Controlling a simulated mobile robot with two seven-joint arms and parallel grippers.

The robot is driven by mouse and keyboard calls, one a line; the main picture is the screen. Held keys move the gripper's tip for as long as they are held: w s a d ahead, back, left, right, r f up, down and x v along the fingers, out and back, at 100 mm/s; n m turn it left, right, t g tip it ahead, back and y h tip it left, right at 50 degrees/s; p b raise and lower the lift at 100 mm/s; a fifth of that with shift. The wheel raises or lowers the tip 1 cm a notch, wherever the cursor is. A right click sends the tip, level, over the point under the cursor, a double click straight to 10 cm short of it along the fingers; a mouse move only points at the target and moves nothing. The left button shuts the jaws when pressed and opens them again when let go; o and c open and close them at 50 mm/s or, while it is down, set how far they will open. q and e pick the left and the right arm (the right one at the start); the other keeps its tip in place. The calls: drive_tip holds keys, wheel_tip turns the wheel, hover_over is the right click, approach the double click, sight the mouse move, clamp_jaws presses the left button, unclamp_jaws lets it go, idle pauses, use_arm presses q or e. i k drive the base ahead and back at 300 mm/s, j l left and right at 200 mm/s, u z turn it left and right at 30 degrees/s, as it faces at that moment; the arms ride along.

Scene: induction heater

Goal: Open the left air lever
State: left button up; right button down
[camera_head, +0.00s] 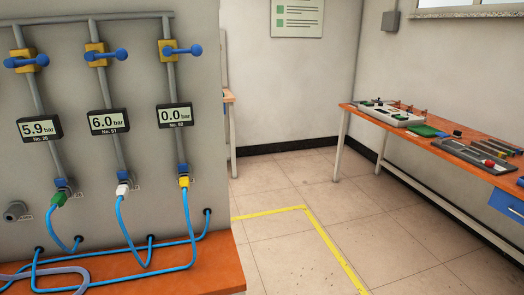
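Three blue air levers sit on yellow valves on pipes on the grey panel at the left. The left lever (26,61) lies crosswise to its pipe, above a gauge (40,127) reading 5.9 bar. The middle lever (105,56) is also crosswise, above a gauge (108,122) reading 6.0 bar. The right lever (182,50) is crosswise, above a gauge (175,116) reading 0.0 bar. Neither of my grippers shows in the head view.
Blue hoses (190,225) run from green, white and yellow connectors down to the orange bench (222,268) below the panel. An orange workbench (360,118) with tools stands at the right. Open tiled floor with a yellow line (325,236) lies between.

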sight(43, 60)
drive_tip(key=u, duration=1.25)
